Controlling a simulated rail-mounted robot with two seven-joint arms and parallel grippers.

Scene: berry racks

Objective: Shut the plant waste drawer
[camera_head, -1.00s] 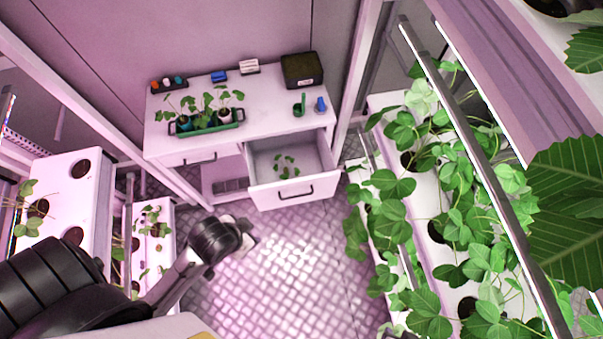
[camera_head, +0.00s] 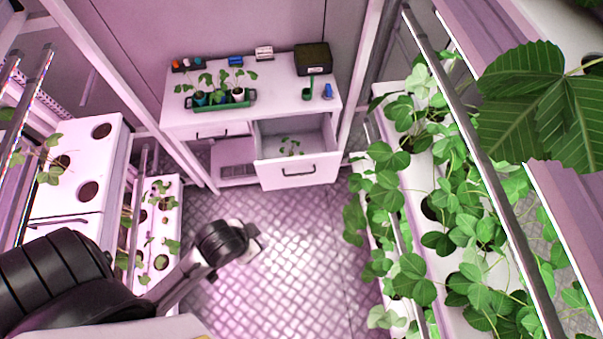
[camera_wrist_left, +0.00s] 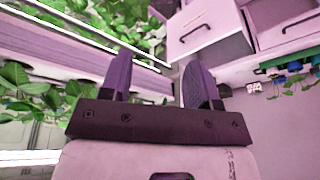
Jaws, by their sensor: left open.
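The drawer also shows at the top of the left wrist view (camera_wrist_left: 208,45), upside down. My left gripper (camera_head: 254,243) is over the floor in front of the desk, apart from the drawer. In the left wrist view its two dark fingers (camera_wrist_left: 158,80) are spread and empty. My right gripper is not in either view.
The white desk (camera_head: 185,118) carries a green planter (camera_head: 222,104), a dark box (camera_head: 313,59) and small tools. A second drawer (camera_head: 212,131) on the left is shut. Leafy racks (camera_head: 425,200) line the right and white planters (camera_head: 75,170) the left. The floor (camera_head: 270,280) between is clear.

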